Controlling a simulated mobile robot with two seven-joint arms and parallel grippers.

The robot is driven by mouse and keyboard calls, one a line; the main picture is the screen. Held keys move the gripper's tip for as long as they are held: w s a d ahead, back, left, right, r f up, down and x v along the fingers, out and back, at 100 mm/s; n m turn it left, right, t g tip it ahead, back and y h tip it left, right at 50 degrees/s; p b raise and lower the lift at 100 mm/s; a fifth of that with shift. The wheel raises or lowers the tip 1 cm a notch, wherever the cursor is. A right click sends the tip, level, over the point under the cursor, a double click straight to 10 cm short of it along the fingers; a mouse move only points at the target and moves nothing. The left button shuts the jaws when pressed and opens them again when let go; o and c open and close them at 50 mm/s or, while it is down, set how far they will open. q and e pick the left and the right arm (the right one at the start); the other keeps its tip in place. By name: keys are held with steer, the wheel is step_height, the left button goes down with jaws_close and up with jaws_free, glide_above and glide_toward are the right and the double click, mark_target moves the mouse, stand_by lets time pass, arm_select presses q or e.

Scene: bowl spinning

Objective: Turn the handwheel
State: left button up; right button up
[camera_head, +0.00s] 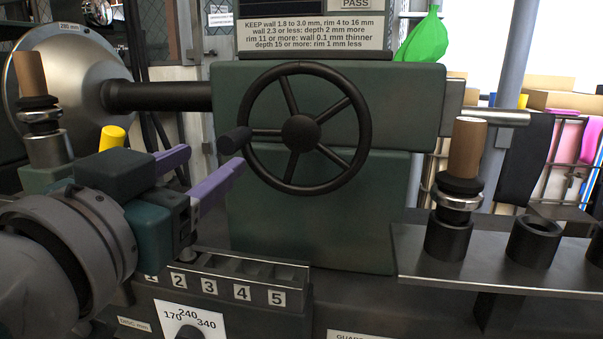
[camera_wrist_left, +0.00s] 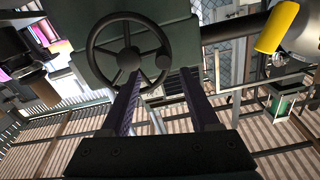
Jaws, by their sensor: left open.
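The dark handwheel (camera_head: 301,132), with several spokes and a round hub, stands upright on the front of the green machine housing (camera_head: 400,110). Its stubby black handle (camera_head: 235,140) sticks out from the left side of the rim. My left gripper (camera_head: 216,158), with purple fingers, is open and empty just left of and below the handle. In the left wrist view the handwheel (camera_wrist_left: 130,60) is ahead and left of centre. Its handle (camera_wrist_left: 162,62) appears in the gap between my fingertips (camera_wrist_left: 160,76), and I cannot tell how far beyond them it is. My right gripper is not in view.
A numbered slot rack (camera_head: 225,282) sits below my left gripper. A metal shelf (camera_head: 470,272) with black holders and a roller tool (camera_head: 467,150) stands to the right. A large metal disc (camera_head: 60,75) on a dark shaft is at the left. A yellow cylinder (camera_head: 112,137) shows behind my gripper.

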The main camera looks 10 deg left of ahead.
mark_target(225, 147)
arm_select(q)
steer(key=shift+w+a, duration=0.15)
steer(key=shift+w, duration=0.3)
steer(key=w+b, duration=0.2)
steer(key=w, duration=0.6)
steer(key=shift+w+r, duration=0.1)
steer(key=shift+w, duration=0.35)
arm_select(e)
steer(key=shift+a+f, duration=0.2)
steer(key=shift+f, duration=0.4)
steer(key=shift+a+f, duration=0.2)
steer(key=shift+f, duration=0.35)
arm_select(q)
steer(key=c, duration=0.6)
jaws_close()
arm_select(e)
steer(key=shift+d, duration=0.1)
